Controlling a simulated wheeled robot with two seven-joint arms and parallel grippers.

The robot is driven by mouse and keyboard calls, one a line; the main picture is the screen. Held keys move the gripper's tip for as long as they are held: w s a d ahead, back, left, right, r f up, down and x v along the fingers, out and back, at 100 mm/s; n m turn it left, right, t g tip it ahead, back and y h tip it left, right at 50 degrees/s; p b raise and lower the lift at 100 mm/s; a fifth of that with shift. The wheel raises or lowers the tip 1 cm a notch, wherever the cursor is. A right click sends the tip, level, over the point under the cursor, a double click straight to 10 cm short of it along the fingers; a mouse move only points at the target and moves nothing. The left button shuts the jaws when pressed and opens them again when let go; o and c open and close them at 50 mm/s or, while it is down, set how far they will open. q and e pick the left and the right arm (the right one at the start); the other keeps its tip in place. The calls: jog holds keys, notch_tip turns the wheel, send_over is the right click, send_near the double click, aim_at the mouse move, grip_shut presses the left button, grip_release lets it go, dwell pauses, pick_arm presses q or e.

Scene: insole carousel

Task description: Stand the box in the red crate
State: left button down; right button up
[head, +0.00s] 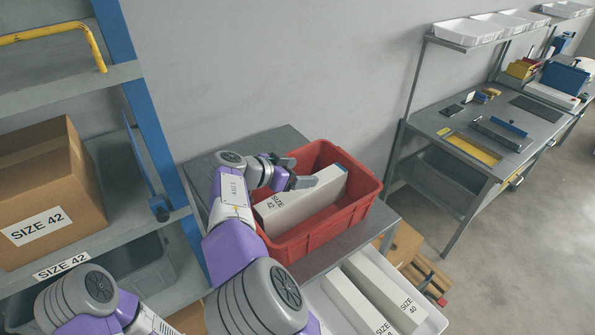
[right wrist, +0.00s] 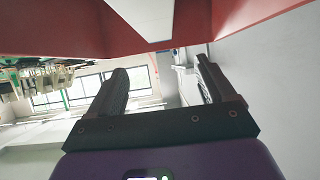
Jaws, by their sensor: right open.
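The white box (head: 305,203), marked 42, is inside the red crate (head: 335,228), set lengthwise along it. Its label end faces the near left and its far end rises near the crate's far right rim. Its base is hidden by the crate wall. My right gripper (head: 297,174) is open and empty over the crate's far left part, beside the box. In the right wrist view, the two fingers (right wrist: 160,66) are apart, with a white face, apparently the box (right wrist: 145,14), and red crate wall beyond them. Contact with the box cannot be told. My left gripper is out of view.
The crate stands on a grey table (head: 383,222). A white bin (head: 432,318) with boxes, one marked 40, is below in front. A shelf rack (head: 150,130) with a carton (head: 45,190) marked SIZE 42 is at left. A workbench (head: 470,130) stands at right.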

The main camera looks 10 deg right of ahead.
jog(key=v, duration=1.2)
jog(key=shift+r, duration=0.2)
